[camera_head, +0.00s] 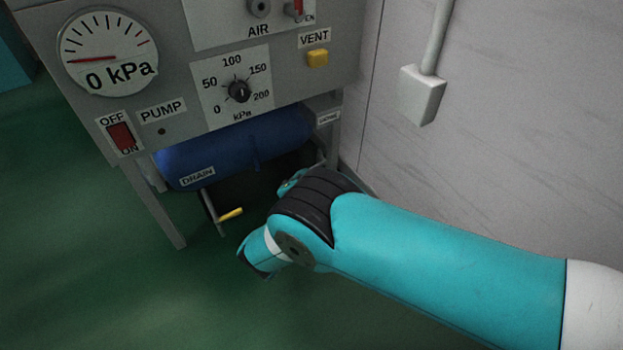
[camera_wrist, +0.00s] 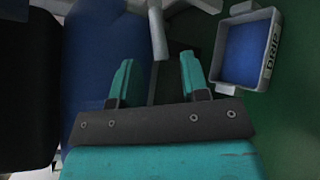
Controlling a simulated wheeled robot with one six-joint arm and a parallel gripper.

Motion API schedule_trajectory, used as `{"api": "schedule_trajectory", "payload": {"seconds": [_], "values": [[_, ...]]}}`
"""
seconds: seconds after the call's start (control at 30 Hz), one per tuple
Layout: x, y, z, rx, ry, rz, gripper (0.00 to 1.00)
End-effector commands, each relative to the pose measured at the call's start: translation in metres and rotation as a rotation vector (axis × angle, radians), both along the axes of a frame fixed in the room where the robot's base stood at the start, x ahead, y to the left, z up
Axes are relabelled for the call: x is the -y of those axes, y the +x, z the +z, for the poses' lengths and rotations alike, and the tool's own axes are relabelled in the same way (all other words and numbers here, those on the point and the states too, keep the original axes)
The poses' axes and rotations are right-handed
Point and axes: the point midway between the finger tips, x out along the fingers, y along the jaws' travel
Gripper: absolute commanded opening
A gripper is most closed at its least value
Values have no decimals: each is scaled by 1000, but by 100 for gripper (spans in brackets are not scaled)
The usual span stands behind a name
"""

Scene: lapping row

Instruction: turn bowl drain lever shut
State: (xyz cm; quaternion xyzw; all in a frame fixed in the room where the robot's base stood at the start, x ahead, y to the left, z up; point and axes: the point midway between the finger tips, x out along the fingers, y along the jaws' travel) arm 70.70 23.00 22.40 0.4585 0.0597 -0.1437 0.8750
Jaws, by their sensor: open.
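A yellow-handled lever (camera_head: 230,214) sits on a thin grey pipe under the blue tank (camera_head: 240,145), below the label DRAIN. Its handle points right and slightly up. I cannot tell whether this is the bowl drain lever; no label reading bowl shows. My gripper (camera_wrist: 157,75) is open and empty. In the wrist view the blue tank (camera_wrist: 88,75) lies left of its fingers, and a grey pipe-like part (camera_wrist: 157,32) stands beyond the gap between them. In the head view my arm's wrist hides most of the gripper, right of the yellow lever.
A grey-rimmed tray (camera_wrist: 226,84) marked DRIP, blue inside, is right of the fingers. The grey panel (camera_head: 180,95) above carries a gauge reading 0 kPa, a red switch, a dial and a yellow VENT button. A wall stands right; green floor (camera_head: 100,290) is clear at front left.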

Motion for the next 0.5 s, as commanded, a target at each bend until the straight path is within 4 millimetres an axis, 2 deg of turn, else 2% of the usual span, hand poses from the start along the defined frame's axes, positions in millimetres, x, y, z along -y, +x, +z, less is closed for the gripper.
{"api": "schedule_trajectory", "payload": {"seconds": [0.03,0.2,0.33,0.5], "values": [[3,11,-8,1,3,-5,42],[8,37,-13,1,3,-3,42],[10,48,-13,0,2,-2,42],[11,52,-13,-1,0,-1,42]]}}
